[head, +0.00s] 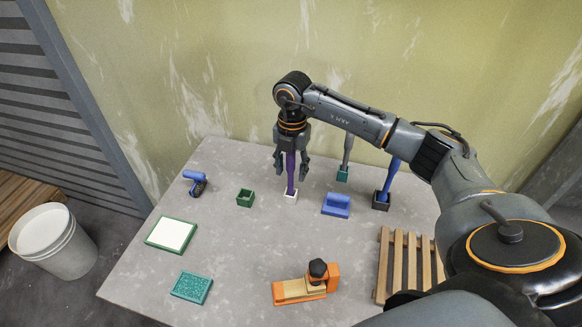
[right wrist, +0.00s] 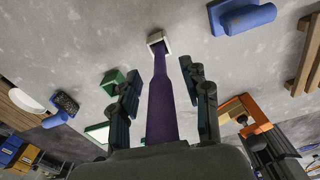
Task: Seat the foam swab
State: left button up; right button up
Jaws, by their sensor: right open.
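A tall purple stick-like tool (head: 291,175) stands upright with its lower end in a small white square holder (head: 290,197). I cannot tell from its shape whether it is the foam swab. My right gripper (head: 291,172) is open and points down, with one finger on each side of the purple tool. In the right wrist view the purple tool (right wrist: 161,100) runs between the two fingers, with a visible gap on both sides. The white holder (right wrist: 158,38) shows at its far end. A small green square holder (head: 245,198) stands empty to the left. My left gripper is not in view.
A grey stick (head: 347,150) in a teal holder and a blue stick (head: 388,183) in a black holder stand right. A blue block (head: 336,205), blue roller (head: 196,183), framed white pad (head: 171,234), teal sponge (head: 192,287) and orange tool (head: 304,287) lie around.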

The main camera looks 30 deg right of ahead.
jog(key=shift+r, duration=0.1)
jog(key=r, duration=1.1)
jog(key=shift+w+d+r, duration=0.15)
jog(key=shift+d+r, duration=0.1)
jog(key=shift+r, duration=0.15)
